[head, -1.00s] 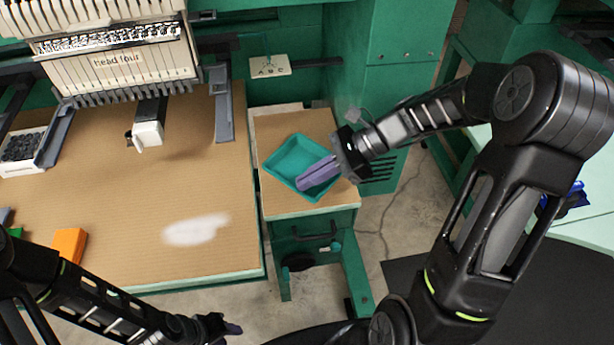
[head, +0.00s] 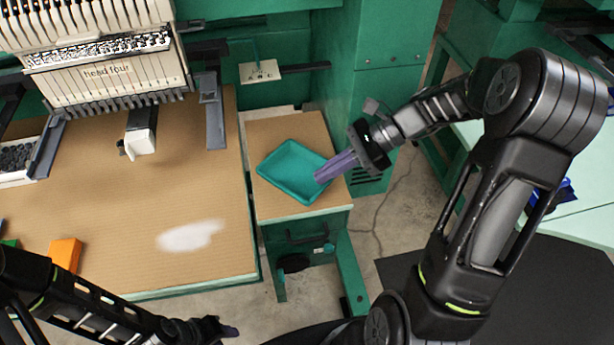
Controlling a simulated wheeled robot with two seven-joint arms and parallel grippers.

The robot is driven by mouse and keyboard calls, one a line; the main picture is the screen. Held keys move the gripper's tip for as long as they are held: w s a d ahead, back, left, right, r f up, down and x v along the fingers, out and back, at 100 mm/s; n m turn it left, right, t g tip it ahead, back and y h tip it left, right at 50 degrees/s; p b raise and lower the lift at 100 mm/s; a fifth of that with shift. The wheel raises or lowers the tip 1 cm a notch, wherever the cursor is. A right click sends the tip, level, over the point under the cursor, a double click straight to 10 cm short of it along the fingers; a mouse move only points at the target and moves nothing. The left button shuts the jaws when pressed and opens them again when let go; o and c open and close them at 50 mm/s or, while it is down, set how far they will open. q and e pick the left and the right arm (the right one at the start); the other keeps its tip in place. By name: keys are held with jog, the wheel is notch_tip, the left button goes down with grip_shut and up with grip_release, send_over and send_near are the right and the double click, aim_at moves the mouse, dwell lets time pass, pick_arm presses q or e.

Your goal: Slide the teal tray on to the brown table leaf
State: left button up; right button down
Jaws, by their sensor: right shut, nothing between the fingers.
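The teal tray (head: 285,165) lies flat and looks empty on the small brown table leaf (head: 262,128), wholly within the leaf's edges. My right gripper (head: 318,180) is shut and empty, its purple fingers over the tray's right rim. I cannot tell whether the fingertips touch the tray. My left gripper (head: 228,331) is low at the bottom edge of the head view, far from the tray. Its fingers are too small and dark to read.
A large brown table (head: 120,220) lies left of the leaf, with a white patch (head: 190,236) and an orange block (head: 65,253) on it. A green cabinet (head: 375,60) stands behind the leaf on the right.

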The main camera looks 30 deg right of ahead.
jog(key=d, duration=0.2)
jog(key=s+d, duration=0.1)
jog(key=d, duration=0.2)
jog(key=shift+d+r, duration=0.1)
jog(key=shift+r, duration=0.1)
jog(key=shift+s+d+f, duration=0.15)
jog(key=shift+s+d, duration=0.05)
jog(key=shift+d, duration=0.45)
